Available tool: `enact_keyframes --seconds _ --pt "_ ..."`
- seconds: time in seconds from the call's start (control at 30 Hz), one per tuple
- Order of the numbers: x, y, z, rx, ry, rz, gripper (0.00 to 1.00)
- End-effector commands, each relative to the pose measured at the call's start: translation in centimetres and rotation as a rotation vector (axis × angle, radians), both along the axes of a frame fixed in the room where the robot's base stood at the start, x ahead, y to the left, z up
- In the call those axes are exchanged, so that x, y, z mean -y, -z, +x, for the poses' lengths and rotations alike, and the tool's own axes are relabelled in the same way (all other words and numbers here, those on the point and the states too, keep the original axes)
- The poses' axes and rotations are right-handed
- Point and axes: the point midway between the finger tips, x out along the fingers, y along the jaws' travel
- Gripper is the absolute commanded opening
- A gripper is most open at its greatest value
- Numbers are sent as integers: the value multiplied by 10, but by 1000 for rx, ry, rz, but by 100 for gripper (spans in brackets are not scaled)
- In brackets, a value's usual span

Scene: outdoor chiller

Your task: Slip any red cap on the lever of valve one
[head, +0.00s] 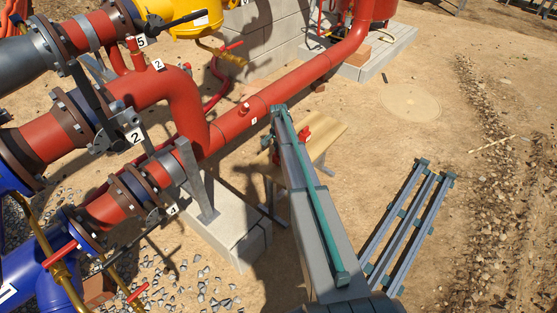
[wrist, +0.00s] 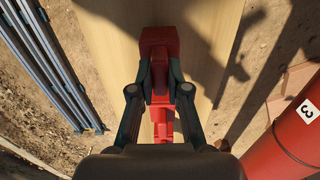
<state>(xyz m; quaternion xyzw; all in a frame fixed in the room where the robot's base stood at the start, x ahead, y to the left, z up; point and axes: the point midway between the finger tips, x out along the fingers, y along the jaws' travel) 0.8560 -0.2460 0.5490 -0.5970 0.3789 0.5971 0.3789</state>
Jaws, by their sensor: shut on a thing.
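In the wrist view my gripper (wrist: 160,80) is shut on a red cap (wrist: 158,42), with one dark finger on each side of it. The cap is above or on a pale wooden bench top (wrist: 108,25); I cannot tell whether it touches. Another red part (wrist: 162,122) shows between the fingers, nearer my palm. In the head view my arm hides most of the gripper, with a red piece showing beside it over the bench (head: 328,130). A blue pipe marked 1 (head: 25,275) is at the lower left, near a lever with a red end (head: 58,255).
A long red pipe (head: 285,95) runs behind the bench; in the wrist view a red pipe marked 3 (wrist: 285,150) is close at right. A blue-grey rack (head: 410,220) lies on the ground at right. A concrete block (head: 225,235) stands left of the bench.

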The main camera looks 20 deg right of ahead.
Motion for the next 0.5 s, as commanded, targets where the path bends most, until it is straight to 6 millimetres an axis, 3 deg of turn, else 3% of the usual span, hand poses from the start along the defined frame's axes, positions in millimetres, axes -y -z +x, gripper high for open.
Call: enact_keyframes --seconds 0.5 --pt "0 -6 0 0 0 0 0"
